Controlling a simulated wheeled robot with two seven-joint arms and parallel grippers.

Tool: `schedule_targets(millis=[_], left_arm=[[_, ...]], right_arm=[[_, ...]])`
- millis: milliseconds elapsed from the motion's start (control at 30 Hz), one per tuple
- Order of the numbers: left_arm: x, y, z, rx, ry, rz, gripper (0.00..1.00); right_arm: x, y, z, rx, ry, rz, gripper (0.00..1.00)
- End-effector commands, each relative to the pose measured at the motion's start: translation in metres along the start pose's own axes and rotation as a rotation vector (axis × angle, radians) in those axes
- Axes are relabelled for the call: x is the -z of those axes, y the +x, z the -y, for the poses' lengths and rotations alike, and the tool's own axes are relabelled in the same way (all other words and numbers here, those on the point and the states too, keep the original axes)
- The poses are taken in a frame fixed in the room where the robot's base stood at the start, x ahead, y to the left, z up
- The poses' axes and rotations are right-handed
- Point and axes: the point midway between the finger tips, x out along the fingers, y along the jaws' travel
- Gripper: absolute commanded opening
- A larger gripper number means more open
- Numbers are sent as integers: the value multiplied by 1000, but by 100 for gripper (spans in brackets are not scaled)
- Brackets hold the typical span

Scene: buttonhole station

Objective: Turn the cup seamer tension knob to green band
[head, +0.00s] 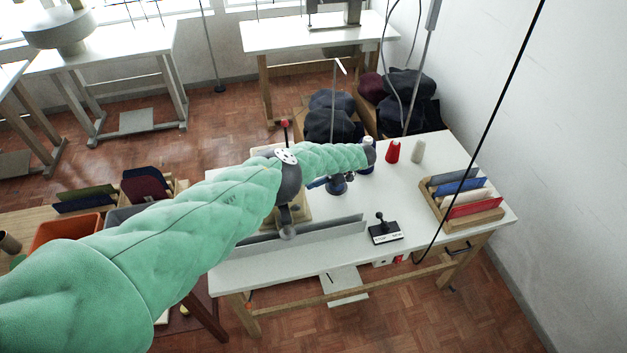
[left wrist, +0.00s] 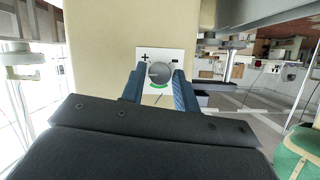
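The tension knob (left wrist: 160,72) is a grey round dial on a white plate (left wrist: 174,56) fixed to a cream machine panel (left wrist: 105,50) in the left wrist view. A plus sign is at the plate's upper left and a minus sign at its upper right. A green band (left wrist: 159,87) curves below the knob. The knob's pointer direction is too small to tell. My left gripper (left wrist: 160,80) has its blue fingers on either side of the knob, with a small gap on each side. In the head view my green-sleeved left arm hides the knob and much of the machine.
The white table (head: 330,255) holds a red thread cone (head: 392,151), a pale cone (head: 417,151), a small black stand (head: 385,231) and a wooden rack (head: 470,212) of coloured pieces. A black cable hangs at the right.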

Motion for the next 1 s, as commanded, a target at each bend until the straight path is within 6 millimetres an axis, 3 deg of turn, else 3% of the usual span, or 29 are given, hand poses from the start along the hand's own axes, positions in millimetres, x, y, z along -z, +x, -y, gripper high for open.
schedule_targets(millis=[33, 133, 567, 1000], left_arm=[[0, 0, 0, 0, 0, 0, 20], [0, 0, 0, 0, 0, 0, 3], [0, 1, -1, -30, -72, -5, 3], [-3, 2, 2, -167, -406, -25, 3]], right_arm=[[0, 0, 0, 0, 0, 0, 62], [0, 0, -1, -1, -1, 0, 62], [0, 6, 0, 0, -1, 0, 62], [-1, 26, 3, 2, 0, -1, 62]])
